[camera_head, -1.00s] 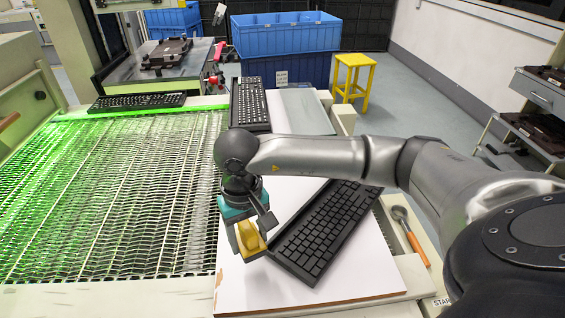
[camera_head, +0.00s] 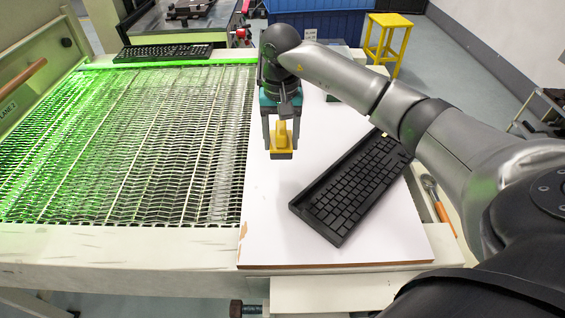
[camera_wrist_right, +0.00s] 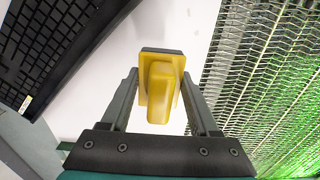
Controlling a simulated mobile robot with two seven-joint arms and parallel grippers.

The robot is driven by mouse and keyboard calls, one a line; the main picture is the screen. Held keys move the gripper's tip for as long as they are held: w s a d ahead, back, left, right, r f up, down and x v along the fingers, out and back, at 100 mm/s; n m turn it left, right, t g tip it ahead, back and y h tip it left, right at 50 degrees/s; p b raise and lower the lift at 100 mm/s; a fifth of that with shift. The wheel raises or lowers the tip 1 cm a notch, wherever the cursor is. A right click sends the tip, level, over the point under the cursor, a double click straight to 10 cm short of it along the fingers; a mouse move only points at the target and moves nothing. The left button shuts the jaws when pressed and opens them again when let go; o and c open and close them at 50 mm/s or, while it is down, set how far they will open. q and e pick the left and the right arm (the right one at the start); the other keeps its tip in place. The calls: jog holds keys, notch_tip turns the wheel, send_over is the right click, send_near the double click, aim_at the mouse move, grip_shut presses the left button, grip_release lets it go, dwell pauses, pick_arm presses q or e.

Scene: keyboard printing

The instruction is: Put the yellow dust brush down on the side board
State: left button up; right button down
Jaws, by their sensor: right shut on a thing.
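My right gripper (camera_head: 281,140) is shut on the yellow dust brush (camera_head: 281,132), with a finger on either side of it. The brush has a yellow body and a dark bristle end. It hangs over the white side board (camera_head: 275,220), left of the large black keyboard (camera_head: 352,185). I cannot tell if the bristles touch the board. In the right wrist view the brush (camera_wrist_right: 160,92) sits between the fingertips of my right gripper (camera_wrist_right: 160,85), with bare white board around its end. My left gripper is not in view.
A green-lit mesh conveyor (camera_head: 130,145) runs along the board's left side. A second keyboard (camera_head: 165,52) lies at its far end. A brush with an orange handle (camera_head: 440,210) lies right of the board. The board's front left is clear.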

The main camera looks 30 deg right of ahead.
aim_at(281, 173)
notch_tip(281, 173, down, 4)
jog(key=shift+r, duration=0.2)
notch_tip(281, 173, down, 4)
jog(key=shift+b, duration=0.55)
jog(key=shift+f, duration=0.2)
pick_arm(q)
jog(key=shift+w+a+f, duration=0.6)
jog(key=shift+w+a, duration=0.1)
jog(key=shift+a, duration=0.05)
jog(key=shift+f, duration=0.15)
pick_arm(e)
jog(key=shift+f, duration=0.1)
jog(key=shift+c, duration=0.6)
grip_release()
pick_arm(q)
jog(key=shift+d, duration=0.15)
